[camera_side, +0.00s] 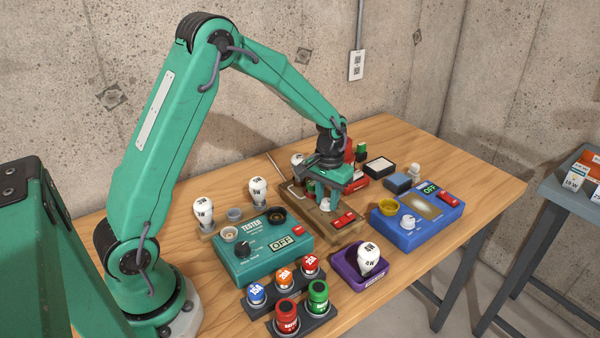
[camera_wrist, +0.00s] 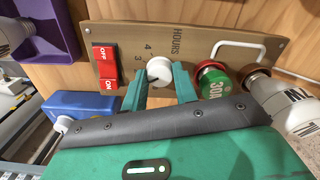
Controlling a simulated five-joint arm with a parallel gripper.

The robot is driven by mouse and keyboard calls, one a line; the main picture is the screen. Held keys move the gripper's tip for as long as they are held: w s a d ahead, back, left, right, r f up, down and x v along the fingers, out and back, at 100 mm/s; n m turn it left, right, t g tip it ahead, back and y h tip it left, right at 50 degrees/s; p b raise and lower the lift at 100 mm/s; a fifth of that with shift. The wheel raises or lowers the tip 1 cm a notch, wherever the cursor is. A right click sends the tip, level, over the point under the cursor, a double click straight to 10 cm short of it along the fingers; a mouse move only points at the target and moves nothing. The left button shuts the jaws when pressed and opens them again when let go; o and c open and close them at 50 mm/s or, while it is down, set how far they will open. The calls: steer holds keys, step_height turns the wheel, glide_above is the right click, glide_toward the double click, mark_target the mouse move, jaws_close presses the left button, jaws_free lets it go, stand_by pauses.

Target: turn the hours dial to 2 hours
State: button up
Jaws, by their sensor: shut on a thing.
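The hours dial (camera_wrist: 159,70) is a small white knob on a tan timer panel (camera_wrist: 215,32) lettered HOURS. The numerals 4 and 3 show beside the knob in the wrist view; other marks are hidden. My gripper (camera_wrist: 162,83) has one green finger on each side of the knob and is shut on it. I cannot make out where the knob's pointer stands. In the side view my gripper (camera_side: 327,197) reaches down onto the brown timer box (camera_side: 345,235), largely covering the dial.
Red OFF/ON switches (camera_wrist: 106,66) sit beside the dial. A wire handle (camera_wrist: 238,46), a fuse (camera_wrist: 213,83) and a bulb (camera_wrist: 292,108) are on the other side. A teal tester (camera_side: 255,255), purple bulb base (camera_side: 350,274) and blue box (camera_side: 440,220) stand close around.

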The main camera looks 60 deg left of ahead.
mark_target(327, 201)
steer(key=m, duration=0.3)
steer(key=shift+r+m, duration=0.1)
steer(key=shift+m, duration=0.2)
stand_by(0.4)
steer(key=o, duration=1)
steer(key=shift+c, duration=0.2)
step_height(327, 201, up, 8)
steer(key=shift+f, duration=0.25)
steer(key=shift+r, duration=0.15)
steer(key=shift+r, duration=0.1)
